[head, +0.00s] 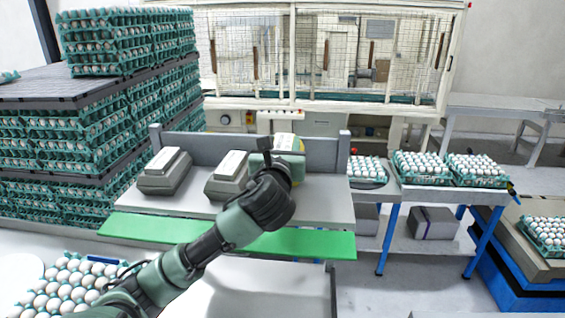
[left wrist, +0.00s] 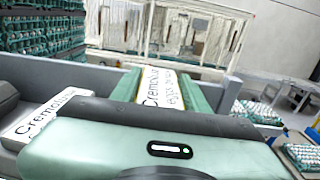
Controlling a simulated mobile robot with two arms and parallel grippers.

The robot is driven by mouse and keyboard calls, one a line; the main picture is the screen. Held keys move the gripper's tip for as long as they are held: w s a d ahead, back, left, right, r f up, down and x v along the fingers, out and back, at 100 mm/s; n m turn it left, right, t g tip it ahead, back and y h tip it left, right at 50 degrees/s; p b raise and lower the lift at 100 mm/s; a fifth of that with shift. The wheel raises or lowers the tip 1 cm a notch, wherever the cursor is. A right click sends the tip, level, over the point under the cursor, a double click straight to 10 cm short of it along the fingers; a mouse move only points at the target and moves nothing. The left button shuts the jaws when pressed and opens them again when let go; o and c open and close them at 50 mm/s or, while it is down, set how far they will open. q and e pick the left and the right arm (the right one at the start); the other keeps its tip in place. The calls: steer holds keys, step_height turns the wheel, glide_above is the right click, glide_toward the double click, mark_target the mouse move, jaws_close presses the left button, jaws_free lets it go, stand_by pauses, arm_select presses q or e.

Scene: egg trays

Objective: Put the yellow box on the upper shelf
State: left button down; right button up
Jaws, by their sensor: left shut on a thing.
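The yellow box (head: 299,146), with a white label on top, is at the back right of the grey upper shelf (head: 325,200). My left gripper (head: 272,160) is at the box and hides much of it. In the left wrist view, the labelled top of the box (left wrist: 160,88) lies between the two green fingers, which are shut on it. I cannot tell whether the box rests on the shelf or hangs just above it. My right gripper is not in view.
Two grey boxes with white labels, one at the left (head: 165,172) and one in the middle (head: 228,178), stand on the shelf. A green ledge (head: 315,244) runs along its front. Stacked egg trays (head: 125,40) stand left; a table with egg trays (head: 425,168) stands right.

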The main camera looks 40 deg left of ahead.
arm_select(q)
steer(key=shift+s+f, duration=0.1)
steer(key=shift+f, duration=0.35)
steer(key=shift+d+f, duration=0.1)
steer(key=shift+f, duration=0.1)
step_height(320, 180, down, 4)
steer(key=shift+r+p, duration=0.1)
steer(key=shift+p, duration=0.3)
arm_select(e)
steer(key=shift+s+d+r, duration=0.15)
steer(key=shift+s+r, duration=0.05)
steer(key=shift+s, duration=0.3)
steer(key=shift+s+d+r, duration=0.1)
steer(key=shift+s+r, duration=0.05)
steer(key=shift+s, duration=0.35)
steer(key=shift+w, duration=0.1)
arm_select(q)
steer(key=c, duration=0.7)
jaws_free()
steer(key=shift+f, duration=0.25)
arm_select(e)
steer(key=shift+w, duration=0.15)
arm_select(q)
steer(key=shift+s+r, duration=0.1)
